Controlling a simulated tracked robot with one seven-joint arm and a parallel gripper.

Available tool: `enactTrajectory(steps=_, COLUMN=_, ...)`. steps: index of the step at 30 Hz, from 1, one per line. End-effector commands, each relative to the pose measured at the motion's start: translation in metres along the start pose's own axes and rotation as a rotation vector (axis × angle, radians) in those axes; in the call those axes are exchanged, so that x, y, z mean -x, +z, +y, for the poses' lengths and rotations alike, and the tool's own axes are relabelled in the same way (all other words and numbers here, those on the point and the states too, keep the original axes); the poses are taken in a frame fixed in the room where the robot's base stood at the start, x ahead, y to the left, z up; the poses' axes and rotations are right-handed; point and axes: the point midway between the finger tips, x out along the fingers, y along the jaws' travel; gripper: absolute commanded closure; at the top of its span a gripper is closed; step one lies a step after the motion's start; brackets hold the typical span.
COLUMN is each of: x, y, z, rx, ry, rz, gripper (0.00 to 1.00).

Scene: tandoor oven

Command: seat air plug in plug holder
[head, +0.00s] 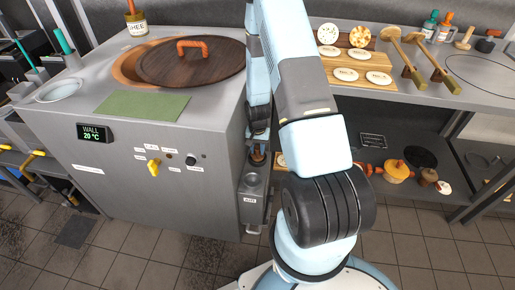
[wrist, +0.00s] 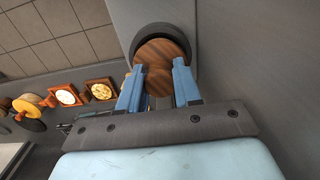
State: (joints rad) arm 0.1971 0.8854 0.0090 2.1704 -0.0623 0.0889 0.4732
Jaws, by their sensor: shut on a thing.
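My gripper (wrist: 158,84) is shut on the air plug (wrist: 160,52), a round brown wooden piece with striped grain, held between its blue fingers. In the wrist view the plug lies in front of a dark round ring on a grey block, the plug holder (wrist: 139,36), and overlaps most of it. In the head view my gripper (head: 257,140) points down beside the oven's right side, with the plug (head: 257,158) just under it. A grey holder (head: 252,182) on the oven side is below the plug. I cannot tell how deep the plug sits, or whether it touches the ring.
The oven body (head: 150,165) stands close on the left, with a wooden lid (head: 190,62) and a green cloth (head: 143,105) on top. My arm hides part of the middle.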

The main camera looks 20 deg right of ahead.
Motion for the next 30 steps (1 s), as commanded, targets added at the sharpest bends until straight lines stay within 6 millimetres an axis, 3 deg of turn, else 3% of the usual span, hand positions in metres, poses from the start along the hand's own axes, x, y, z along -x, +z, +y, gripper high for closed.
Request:
enactTrajectory(steps=15, x=-0.0107, y=0.0004, z=0.0001, rx=0.0, ry=0.001, rz=-0.001, gripper=1.0)
enactTrajectory(steps=16, x=-0.0106, y=0.0003, z=0.0001, rx=0.0, ry=0.0, rz=-0.001, gripper=0.65)
enactTrajectory(steps=25, x=-0.0103, y=0.0001, z=0.0, rx=0.0, ry=0.0, rz=-0.001, gripper=0.37)
enactTrajectory(steps=30, x=-0.0103, y=0.0002, z=0.0001, rx=0.0, ry=0.0, rz=-0.001, gripper=0.37)
